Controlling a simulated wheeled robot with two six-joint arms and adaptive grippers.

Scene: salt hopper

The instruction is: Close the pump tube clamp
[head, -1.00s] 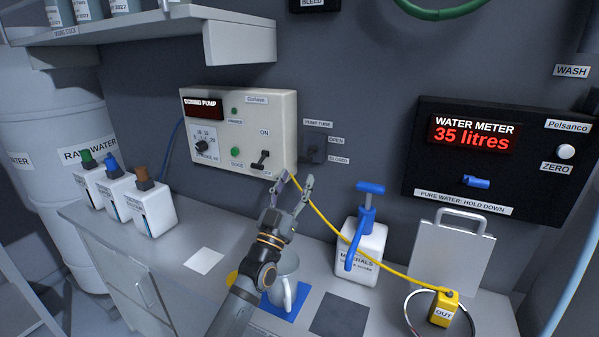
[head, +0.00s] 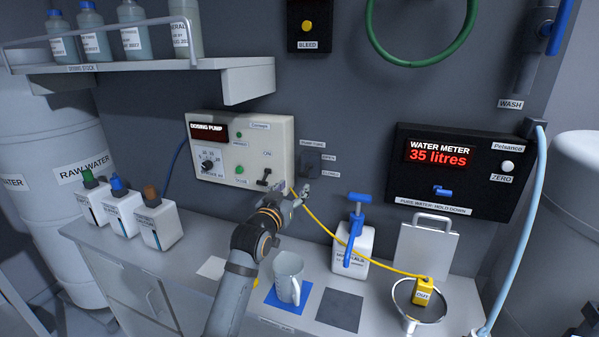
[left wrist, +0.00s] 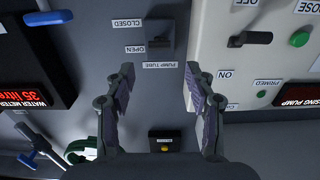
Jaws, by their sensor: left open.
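The pump tube clamp (head: 311,163) is a small dark box on the wall, right of the dosing pump panel, with OPEN and CLOSED labels beside it. It also shows upside down in the left wrist view (left wrist: 159,32), where its small dark lever seems nearer the OPEN label. My left gripper (head: 297,192) is open and empty, just below the clamp in the head view and apart from it. In the left wrist view its two fingers (left wrist: 160,88) stand either side of the PUMP TUBE label.
The dosing pump panel (head: 225,125) with its switch is close on the left. A yellow tube (head: 330,228) runs below the clamp to the OUT block (head: 423,291). A mug (head: 287,277) and a pump bottle (head: 363,245) stand on the counter below.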

